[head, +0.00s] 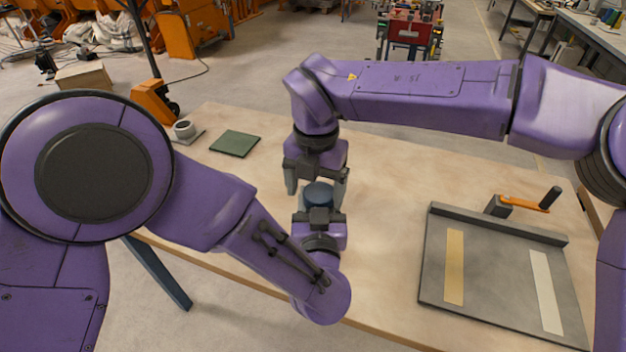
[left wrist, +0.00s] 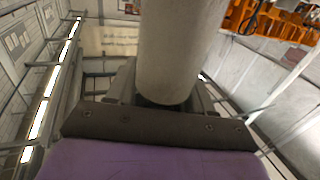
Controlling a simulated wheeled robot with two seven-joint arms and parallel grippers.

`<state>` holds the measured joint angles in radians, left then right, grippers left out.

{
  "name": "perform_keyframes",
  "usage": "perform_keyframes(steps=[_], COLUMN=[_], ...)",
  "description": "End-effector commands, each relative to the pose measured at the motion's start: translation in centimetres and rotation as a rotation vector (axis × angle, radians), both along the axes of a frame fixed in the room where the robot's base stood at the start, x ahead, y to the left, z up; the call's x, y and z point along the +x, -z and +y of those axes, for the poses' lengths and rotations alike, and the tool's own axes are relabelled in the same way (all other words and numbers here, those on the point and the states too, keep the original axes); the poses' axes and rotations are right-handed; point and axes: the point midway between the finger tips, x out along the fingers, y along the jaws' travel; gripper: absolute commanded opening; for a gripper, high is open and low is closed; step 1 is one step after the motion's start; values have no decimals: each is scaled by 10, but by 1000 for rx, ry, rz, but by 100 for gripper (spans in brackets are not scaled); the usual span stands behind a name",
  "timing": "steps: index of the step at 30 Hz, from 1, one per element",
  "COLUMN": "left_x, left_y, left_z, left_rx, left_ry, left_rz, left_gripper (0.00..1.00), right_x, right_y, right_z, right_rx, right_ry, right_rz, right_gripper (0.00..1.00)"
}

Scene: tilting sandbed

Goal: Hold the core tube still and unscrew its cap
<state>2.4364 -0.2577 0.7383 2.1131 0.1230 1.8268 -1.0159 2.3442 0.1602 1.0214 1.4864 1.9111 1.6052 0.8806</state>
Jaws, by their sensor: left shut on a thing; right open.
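The core tube's dark blue cap (head: 318,193) shows in the head view at the middle of the near table side. My left gripper (head: 319,214) is just below the cap, shut on the core tube, most of which it hides in this view. In the left wrist view the grey tube (left wrist: 180,50) stands up from between the jaws of my left gripper (left wrist: 165,95). My right gripper (head: 316,184) comes from above, open, its fingers on either side of the cap. I cannot tell whether they touch it.
A grey tray (head: 500,270) with a tan strip and a white strip lies at the right. An orange-handled tool (head: 530,204) is at its back edge. A green mat (head: 235,143) and a small grey round holder (head: 184,129) are at the far left. The table (head: 390,180) between is bare.

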Motion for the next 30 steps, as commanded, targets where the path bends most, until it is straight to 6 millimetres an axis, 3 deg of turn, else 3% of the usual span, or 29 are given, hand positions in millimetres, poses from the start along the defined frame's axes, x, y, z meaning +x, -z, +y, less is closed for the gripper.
perform_keyframes(steps=[1, 2, 7, 11, 14, 21, 24, 30], left_x=[0, 0, 0, -1, -1, -1, -1, -1], left_y=[0, 0, -1, -1, -1, -1, -1, -1], left_z=[0, 0, -1, -3, -4, -5, -5, -5], left_rx=[-1, -1, 0, 0, 1, 3, 3, 3], left_ry=[0, 0, 4, 9, 13, 16, 16, 15], left_rz=[-1, -1, -1, -1, -1, -1, -1, -1], left_gripper=[0, 0, 0, 0, 0, 0, 0, 0], right_x=[0, 0, 0, 0, -1, -2, -3, -4], right_y=[0, 0, -1, -1, -1, -2, -2, -2], right_z=[0, 0, 0, 1, 3, 2, 2, 2], right_rx=[0, 0, 1, 4, 6, 8, 7, 6], right_ry=[0, 0, -1, -9, -110, -663, -801, -856], right_rz=[0, 0, 0, -1, -2, -2, -2, -1], right_gripper=[84, 78, 24, 24, 24, 24, 23, 23])
